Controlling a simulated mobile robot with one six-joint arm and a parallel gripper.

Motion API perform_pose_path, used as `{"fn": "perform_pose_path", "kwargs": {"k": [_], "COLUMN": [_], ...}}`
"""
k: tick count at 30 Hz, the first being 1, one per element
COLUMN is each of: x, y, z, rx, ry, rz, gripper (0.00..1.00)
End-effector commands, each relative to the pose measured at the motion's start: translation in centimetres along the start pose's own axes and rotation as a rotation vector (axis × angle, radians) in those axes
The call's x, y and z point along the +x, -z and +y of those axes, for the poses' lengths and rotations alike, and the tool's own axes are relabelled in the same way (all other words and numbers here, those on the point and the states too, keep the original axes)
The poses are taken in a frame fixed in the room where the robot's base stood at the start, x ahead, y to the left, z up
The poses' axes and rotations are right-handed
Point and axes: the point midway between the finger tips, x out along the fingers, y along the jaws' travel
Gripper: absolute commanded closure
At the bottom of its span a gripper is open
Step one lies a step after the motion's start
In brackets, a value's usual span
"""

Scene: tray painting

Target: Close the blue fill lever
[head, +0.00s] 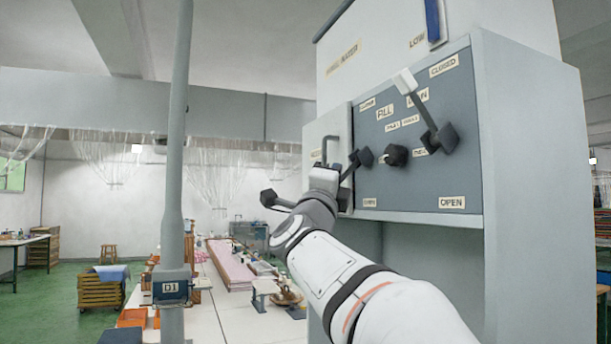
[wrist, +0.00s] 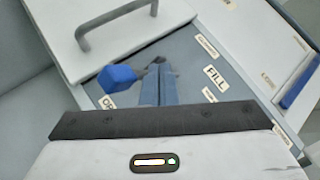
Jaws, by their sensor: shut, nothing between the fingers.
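The blue fill lever has a blue block handle (wrist: 118,76), seen in the wrist view just left of my fingers. Its dark arm and pivot (head: 364,157) show at the left of the grey panel in the head view, slanting down-left, with the handle hidden behind my gripper. The lever points down towards the lower left OPEN label (head: 370,202). My gripper (wrist: 160,72) is shut and empty, its fingertips close beside the handle. I cannot tell whether they touch. The FILL label (wrist: 215,78) is right of the fingers.
A second lever with a pale handle (head: 405,82) points up towards CLOSED on the same panel. A dark knob (head: 396,156) sits between the levers. A door with a bar handle (wrist: 112,24) adjoins the panel on the left. A grey post (head: 175,150) stands further left.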

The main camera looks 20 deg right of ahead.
Motion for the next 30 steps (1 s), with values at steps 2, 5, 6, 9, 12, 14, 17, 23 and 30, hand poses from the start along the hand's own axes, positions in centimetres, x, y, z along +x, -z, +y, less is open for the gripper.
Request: {"fn": "perform_pose_path", "kwargs": {"k": [2,5,6,9,12,14,17,23,30], "x": [0.0,0.0,0.0,0.0,0.0,0.0,0.0,-0.4,-1.9], "y": [0.1,0.1,0.1,0.1,0.1,0.1,0.1,0.6,3.2], "z": [0.0,0.0,0.0,0.0,0.0,0.0,0.0,0.3,0.9], "rx": [-0.001,-0.001,-0.001,-0.001,-0.001,-0.001,-0.001,-0.001,0.0], "ry": [0.0,0.0,0.0,0.0,0.0,0.001,0.001,0.001,0.002], "rz": [0.001,0.001,0.001,0.001,0.001,0.001,0.001,0.001,0.001], "gripper": [1.0,1.0,1.0,1.0,1.0,1.0,1.0,1.0,1.0]}}
